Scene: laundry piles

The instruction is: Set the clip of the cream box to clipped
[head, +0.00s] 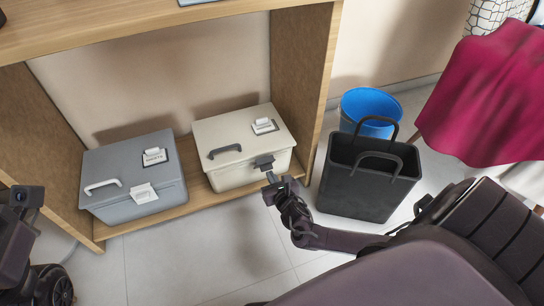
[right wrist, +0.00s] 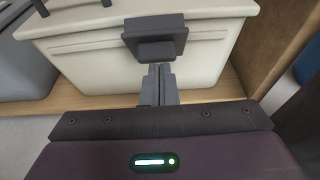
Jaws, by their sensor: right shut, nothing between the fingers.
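The cream box (head: 228,178) sits on the lower shelf with its lid down and a dark handle on top. Its dark grey clip (head: 264,161) is at the right part of the front rim. In the right wrist view the clip (right wrist: 154,27) juts out from the front of the box; I cannot tell whether it is latched. My right gripper (head: 270,177) is shut and empty, right at the clip. In the right wrist view its fingertips (right wrist: 159,69) are just below the clip's lower block; contact is unclear. My left gripper is not visible.
A grey box (head: 108,165) with a pale clip (head: 143,193) stands left of the cream box. The wooden shelf side (head: 302,70) is close on the right. A black bag (head: 360,195) and blue bin (head: 370,105) stand beyond it. The floor in front is clear.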

